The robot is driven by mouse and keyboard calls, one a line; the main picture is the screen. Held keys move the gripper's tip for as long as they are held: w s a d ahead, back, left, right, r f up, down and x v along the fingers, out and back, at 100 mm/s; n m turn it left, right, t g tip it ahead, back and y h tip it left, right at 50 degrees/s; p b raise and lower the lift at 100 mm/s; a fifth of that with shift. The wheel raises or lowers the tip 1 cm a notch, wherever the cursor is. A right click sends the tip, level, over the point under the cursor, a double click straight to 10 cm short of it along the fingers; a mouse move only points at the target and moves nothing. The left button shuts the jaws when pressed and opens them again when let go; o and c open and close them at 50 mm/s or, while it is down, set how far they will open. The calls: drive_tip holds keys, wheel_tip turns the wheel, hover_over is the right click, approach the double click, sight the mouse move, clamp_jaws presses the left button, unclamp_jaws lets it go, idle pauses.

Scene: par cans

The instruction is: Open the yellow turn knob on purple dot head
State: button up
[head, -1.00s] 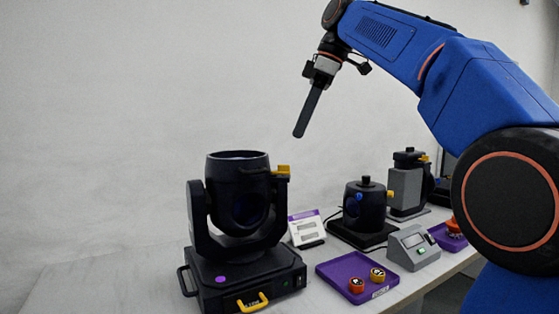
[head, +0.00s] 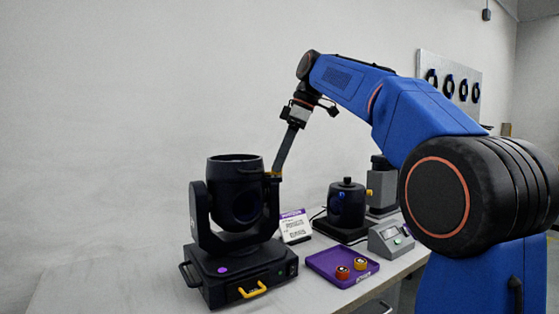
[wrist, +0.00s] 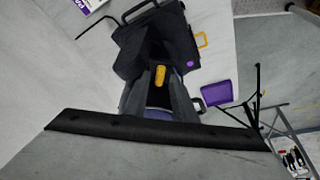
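The purple dot head (head: 235,200) is a black moving-head light on the table at the left. Its purple dot (head: 223,270) is on the base front and also shows in the wrist view (wrist: 190,63). The yellow turn knob (wrist: 160,76) is at the upper right of the head's barrel; in the head view it is mostly hidden by the fingers. My gripper (head: 275,172) points down at the knob. In the wrist view its fingers (wrist: 160,80) stand on both sides of the knob, apparently open with small gaps.
A purple tray (head: 320,263) with two small knobs lies to the right of the head. A white sign (head: 295,226), a second dark fixture (head: 346,205) and a grey meter box (head: 390,240) stand behind it. A yellow handle (head: 252,290) is on the base front.

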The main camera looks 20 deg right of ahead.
clamp_jaws()
drive_tip(key=shift+m, duration=0.4)
drive_tip(key=m, duration=0.1)
drive_tip(key=m+t, duration=0.1)
drive_tip(key=m, duration=0.1)
drive_tip(key=shift+s+a+t, duration=0.1)
drive_tip(key=shift+s+t, duration=0.1)
drive_tip(key=shift+t, duration=0.1)
drive_tip(key=m+h, duration=0.1)
drive_tip(key=m, duration=0.1)
drive_tip(key=m+t, duration=0.1)
drive_tip(key=m, duration=0.1)
drive_tip(key=shift+s+a+m+h, duration=0.1)
drive_tip(key=shift+a+m+h, duration=0.05)
drive_tip(key=shift+m+h, duration=0.2)
drive_tip(key=m+h, duration=0.1)
drive_tip(key=m, duration=0.1)
drive_tip(key=m+h, duration=0.1)
drive_tip(key=m, duration=0.2)
drive_tip(key=shift+a+t, duration=0.2)
drive_tip(key=shift+t, duration=0.2)
drive_tip(key=m+h, duration=0.1)
drive_tip(key=m, duration=0.3)
drive_tip(key=shift+a+h, duration=0.1)
drive_tip(key=shift+h, duration=0.25)
drive_tip(key=shift+m, duration=0.35)
